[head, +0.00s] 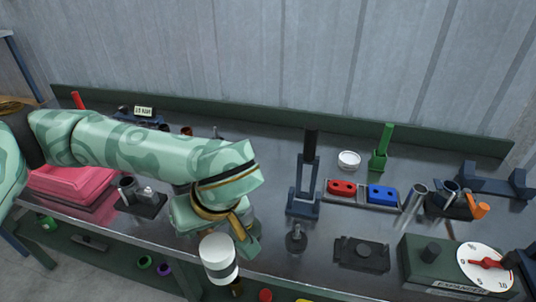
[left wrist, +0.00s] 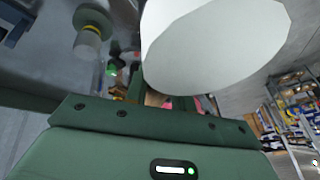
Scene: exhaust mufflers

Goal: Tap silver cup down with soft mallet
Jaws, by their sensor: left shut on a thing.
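My left gripper (head: 236,228) is shut on the soft mallet, held over the front edge of the bench. The mallet's head (head: 219,259) is a thick cylinder with white ends and a green band. Its white face (left wrist: 215,42) fills the top of the left wrist view; the handle is mostly hidden by the gripper. I cannot tell for sure which thing is the silver cup. A small grey round piece (head: 296,238) stands on the bench to the right of the mallet, apart from it. My right gripper is not in view.
A dark blue press-like stand (head: 304,190) rises behind the grey piece. A tray with a red block (head: 341,188) and a blue block (head: 382,193) lies right of it. A green dial box (head: 425,265) sits at right front. A pink bin (head: 75,182) is at left.

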